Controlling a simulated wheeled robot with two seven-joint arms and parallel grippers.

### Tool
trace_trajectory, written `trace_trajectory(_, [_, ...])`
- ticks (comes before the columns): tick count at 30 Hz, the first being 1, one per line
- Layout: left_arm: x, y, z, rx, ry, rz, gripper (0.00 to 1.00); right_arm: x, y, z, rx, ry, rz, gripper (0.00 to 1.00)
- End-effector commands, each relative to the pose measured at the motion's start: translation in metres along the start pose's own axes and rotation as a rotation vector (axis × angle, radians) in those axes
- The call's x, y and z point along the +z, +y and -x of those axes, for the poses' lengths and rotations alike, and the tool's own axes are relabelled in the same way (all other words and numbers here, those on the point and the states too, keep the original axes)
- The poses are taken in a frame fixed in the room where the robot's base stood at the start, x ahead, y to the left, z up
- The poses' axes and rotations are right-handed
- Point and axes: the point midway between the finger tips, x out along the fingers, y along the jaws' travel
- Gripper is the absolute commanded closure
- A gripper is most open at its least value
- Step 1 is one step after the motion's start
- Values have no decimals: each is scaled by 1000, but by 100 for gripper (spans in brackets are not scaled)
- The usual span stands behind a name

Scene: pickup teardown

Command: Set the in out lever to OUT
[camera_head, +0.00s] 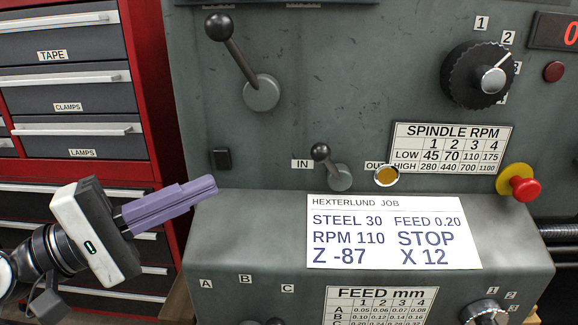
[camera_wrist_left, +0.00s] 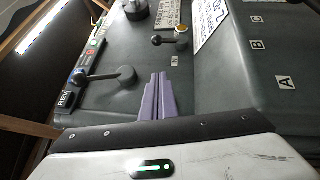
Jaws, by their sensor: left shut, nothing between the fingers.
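The in out lever (camera_head: 321,153) is a small dark-knobbed lever on a round grey hub, between the IN label (camera_head: 302,164) and the OUT label (camera_head: 373,166). Its knob leans up and left, toward IN. It also shows in the left wrist view (camera_wrist_left: 157,40), beyond my fingertips. My left gripper (camera_head: 212,184) has purple fingers, shut and empty. In the head view its tips are left of the lever, near a small black switch (camera_head: 221,159), and apart from the lever. The left wrist view shows the closed fingers (camera_wrist_left: 159,76) in front of the machine. My right gripper is not in view.
A larger lever (camera_head: 232,53) stands above on the machine face. A yellow round button (camera_head: 386,176) is right of the in out lever, and a red stop button (camera_head: 524,188) farther right. A job card (camera_head: 393,232) lies below. A red drawer cabinet (camera_head: 140,80) stands left.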

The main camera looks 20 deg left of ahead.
Motion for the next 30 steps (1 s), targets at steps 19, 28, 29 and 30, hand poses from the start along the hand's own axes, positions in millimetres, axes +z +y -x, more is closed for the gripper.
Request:
trace_trajectory(19, [0,6,-70,2,-1,2,100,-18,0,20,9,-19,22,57])
trace_trajectory(28, [9,7,-111,3,-1,6,100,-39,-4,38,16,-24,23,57])
trace_trajectory(29, [12,7,-114,3,-1,7,100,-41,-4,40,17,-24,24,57])
trace_trajectory(30, [16,6,-117,3,-1,6,100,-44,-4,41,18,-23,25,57])
